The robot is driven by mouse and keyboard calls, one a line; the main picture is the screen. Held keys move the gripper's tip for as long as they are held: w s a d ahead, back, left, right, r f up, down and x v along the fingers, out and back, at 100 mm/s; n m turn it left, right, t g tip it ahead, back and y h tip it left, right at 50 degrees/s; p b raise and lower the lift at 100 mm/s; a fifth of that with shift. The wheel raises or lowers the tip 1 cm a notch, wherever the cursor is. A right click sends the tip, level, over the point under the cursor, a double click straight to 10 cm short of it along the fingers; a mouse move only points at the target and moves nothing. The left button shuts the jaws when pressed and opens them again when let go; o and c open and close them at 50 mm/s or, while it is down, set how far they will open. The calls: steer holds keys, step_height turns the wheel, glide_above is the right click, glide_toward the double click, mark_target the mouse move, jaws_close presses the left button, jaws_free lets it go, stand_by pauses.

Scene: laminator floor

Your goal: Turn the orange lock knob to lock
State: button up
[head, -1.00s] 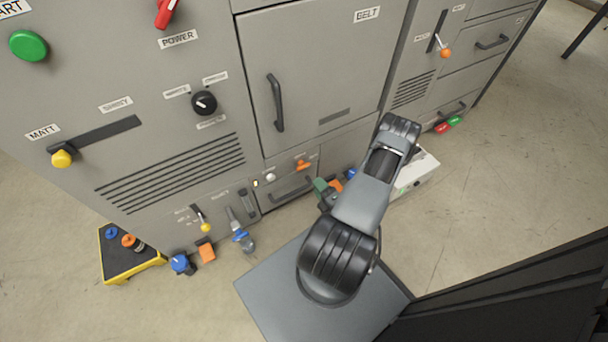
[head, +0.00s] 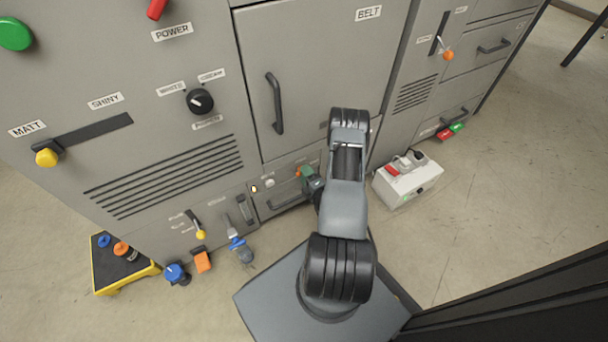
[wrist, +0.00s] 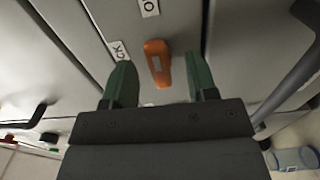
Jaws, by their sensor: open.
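The orange lock knob (wrist: 157,63) shows in the wrist view as a long bar, nearly upright in the picture, on a grey panel. A label ending in "CK" (wrist: 119,49) is at its left and another label (wrist: 149,7), partly cut off, is above it. My gripper (wrist: 160,66) is open, with one green finger on each side of the knob and a gap on both sides. I cannot tell how far past the knob's face the fingertips reach. In the head view my gripper (head: 309,179) is low at the cabinet front and hides most of the knob.
In the head view, a white box with switches (head: 407,181) stands on the floor right of my arm. A black and yellow platform (head: 122,267) and several loose parts lie at left.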

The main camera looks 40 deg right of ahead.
steer(key=shift+w+d, duration=0.1)
steer(key=shift+w, duration=0.65)
steer(key=shift+c, duration=0.4)
steer(key=c, duration=0.8)
steer(key=shift+c, duration=0.2)
